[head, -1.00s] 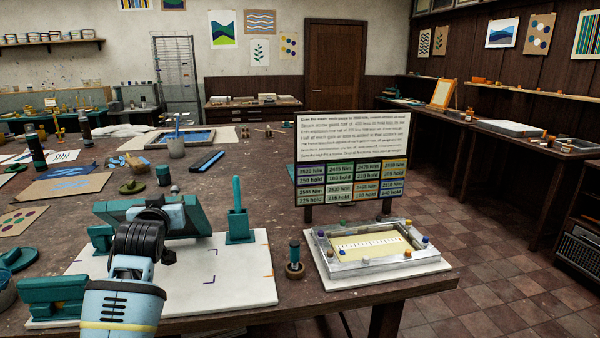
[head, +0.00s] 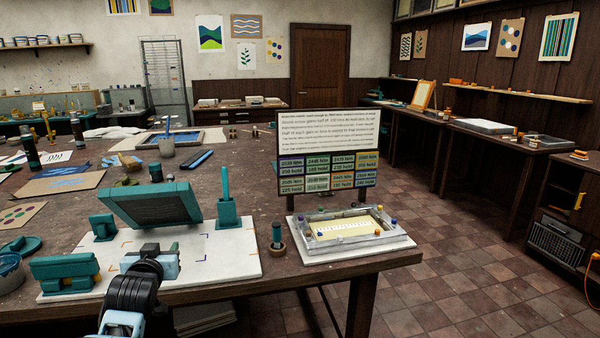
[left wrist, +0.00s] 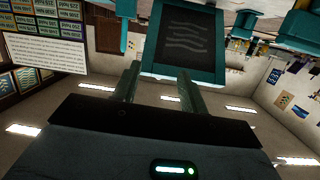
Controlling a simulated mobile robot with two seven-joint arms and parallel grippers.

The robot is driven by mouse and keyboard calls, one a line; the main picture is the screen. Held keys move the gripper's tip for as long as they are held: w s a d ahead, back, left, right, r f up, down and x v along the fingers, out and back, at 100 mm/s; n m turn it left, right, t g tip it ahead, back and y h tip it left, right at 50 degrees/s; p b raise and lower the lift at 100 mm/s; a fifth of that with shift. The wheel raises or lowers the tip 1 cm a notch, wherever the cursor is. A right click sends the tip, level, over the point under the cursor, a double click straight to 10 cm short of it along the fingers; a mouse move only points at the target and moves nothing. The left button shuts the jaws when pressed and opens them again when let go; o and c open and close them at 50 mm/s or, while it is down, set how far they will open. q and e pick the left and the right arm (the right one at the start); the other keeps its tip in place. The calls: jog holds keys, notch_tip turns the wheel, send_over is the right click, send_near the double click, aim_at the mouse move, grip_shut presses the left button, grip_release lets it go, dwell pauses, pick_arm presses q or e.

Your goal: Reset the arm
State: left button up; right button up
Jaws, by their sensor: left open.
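The hinged screen (head: 152,205) has a teal frame around a dark panel and stands tilted up over a white board (head: 225,266) on the table. My left gripper (head: 158,249) is in front of and below the screen, apart from it as far as I can see. In the left wrist view the two fingers (left wrist: 160,88) are spread with nothing between them, and the screen (left wrist: 186,38) shows beyond their tips. My right gripper is in neither view.
A teal holder with an upright handle (head: 227,212) stands right of the screen. Teal blocks (head: 66,271) stand at left. A sign board (head: 327,155) and a framed tray (head: 345,229) are at right. Bare board lies right of my gripper.

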pick_arm(q)
jog(key=s+d+f+m+g+h, duration=0.1)
jog(key=s+d+f+g, duration=0.15)
jog(key=s+f, duration=0.95)
jog(key=s+d+f+m+g+h, duration=0.15)
jog(key=s+d+f, duration=0.25)
jog(key=s+f, duration=0.75)
jog(key=s+d+f+g, duration=0.1)
jog(key=s+d+f, duration=0.1)
jog(key=s, duration=0.6)
jog(key=s+d+f+g+h, duration=0.1)
jog(key=s+d+f, duration=0.1)
jog(key=s+f, duration=0.3)
jog(key=s+d+f+m+h, duration=0.1)
jog(key=s+f, duration=0.3)
jog(key=s, duration=0.9)
jog(key=shift+s+d+f+g, duration=0.15)
jog(key=shift+d+f+g, duration=0.1)
jog(key=shift+d+g, duration=0.2)
jog(key=shift+h, duration=0.25)
jog(key=shift+c, duration=0.7)
jog(key=shift+s+a, duration=0.1)
jog(key=shift+s, duration=0.05)
